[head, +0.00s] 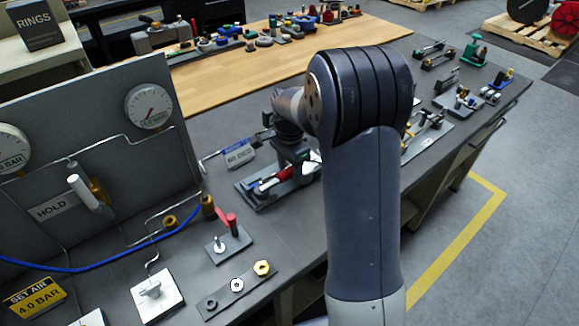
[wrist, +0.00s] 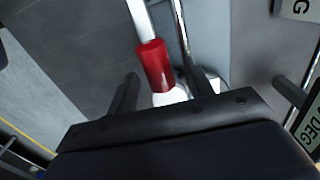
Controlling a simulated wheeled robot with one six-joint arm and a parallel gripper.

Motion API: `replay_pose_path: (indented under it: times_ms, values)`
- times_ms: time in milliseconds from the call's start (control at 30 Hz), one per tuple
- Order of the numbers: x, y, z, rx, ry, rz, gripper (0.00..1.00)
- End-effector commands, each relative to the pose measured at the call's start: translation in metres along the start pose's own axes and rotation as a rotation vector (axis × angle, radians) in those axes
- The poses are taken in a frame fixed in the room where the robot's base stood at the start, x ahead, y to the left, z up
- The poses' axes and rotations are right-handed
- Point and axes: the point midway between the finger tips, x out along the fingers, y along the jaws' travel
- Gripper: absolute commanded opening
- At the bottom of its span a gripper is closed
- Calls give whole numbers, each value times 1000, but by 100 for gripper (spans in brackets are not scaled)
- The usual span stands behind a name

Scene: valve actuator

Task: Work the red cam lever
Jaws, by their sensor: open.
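In the wrist view a red cylindrical grip (wrist: 153,66) on a pale metal rod lies between the two dark fingers of my gripper (wrist: 162,72). The fingers are apart, with a gap on both sides of the grip. In the head view a red part (head: 285,173) shows on a dark-based fixture (head: 258,198) below my wrist; it looks like the same lever. My arm hides the right part of this fixture, and the fingers cannot be made out there. A pale part shows below the red grip in the wrist view.
A label block (head: 239,153) stands left behind the fixture. A small plate with a red handle (head: 231,222) and a strip with nuts (head: 237,286) lie nearer. A gauge panel (head: 90,150) stands at left. Several small fixtures lie to the right of my arm.

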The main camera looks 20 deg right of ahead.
Motion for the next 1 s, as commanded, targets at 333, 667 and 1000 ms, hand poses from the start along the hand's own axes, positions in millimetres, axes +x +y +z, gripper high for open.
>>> replay_pose_path:
  times_ms: [333, 667, 1000]
  values:
    - [0, 0, 0, 0, 0, 0, 38]
    - [0, 0, 0, 0, 0, 0, 11]
    - [0, 0, 0, 0, 0, 0, 0]
